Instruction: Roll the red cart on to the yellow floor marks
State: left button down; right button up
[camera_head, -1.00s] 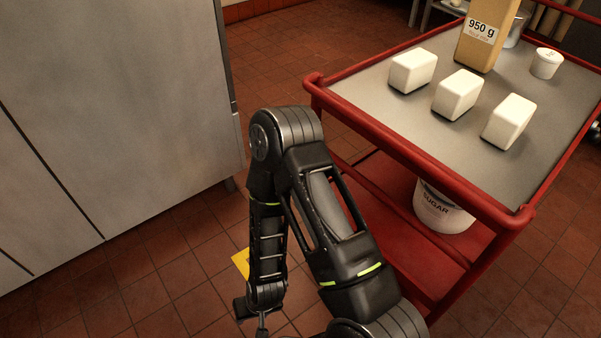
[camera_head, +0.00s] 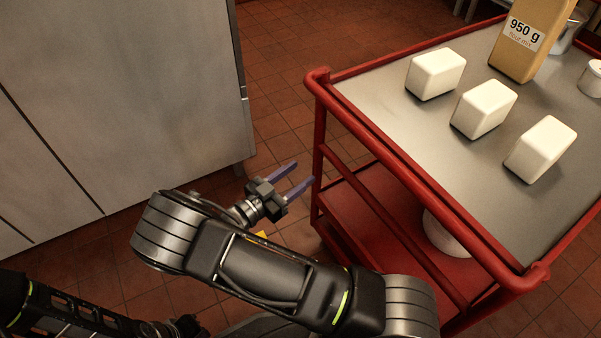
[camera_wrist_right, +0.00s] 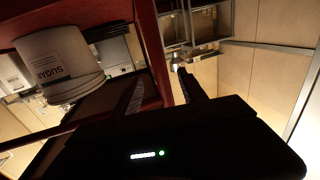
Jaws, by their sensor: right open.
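The red cart (camera_head: 375,150) stands on the right in the head view, with a grey top and a red lower shelf. My right gripper (camera_head: 304,172) is open and empty, its two purple-blue fingers pointing toward the cart's near left corner post, apparently just short of it. In the right wrist view, the fingers (camera_wrist_right: 160,88) show with a red cart post (camera_wrist_right: 153,45) beyond them. A sliver of yellow floor mark (camera_head: 262,234) shows below the gripper; my right arm hides the floor around it. My left arm is at the lower left; its gripper is not seen.
Several white blocks (camera_head: 483,108) and a flour mix bag (camera_head: 528,42) stand on the cart top. A white tub (camera_head: 447,236) stands on the lower shelf; its SUGAR label shows in the wrist view (camera_wrist_right: 58,62). A grey cabinet (camera_head: 120,90) is at left. Tiled floor lies between cabinet and cart.

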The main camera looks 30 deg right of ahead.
aim_at(314, 164)
jog(key=b+x, duration=0.1)
jog(key=x, duration=0.5)
jog(key=shift+d+f, duration=0.15)
jog(key=shift+b+x, duration=0.35)
jog(key=shift+x, duration=0.45)
grip_shut()
dwell(1.0)
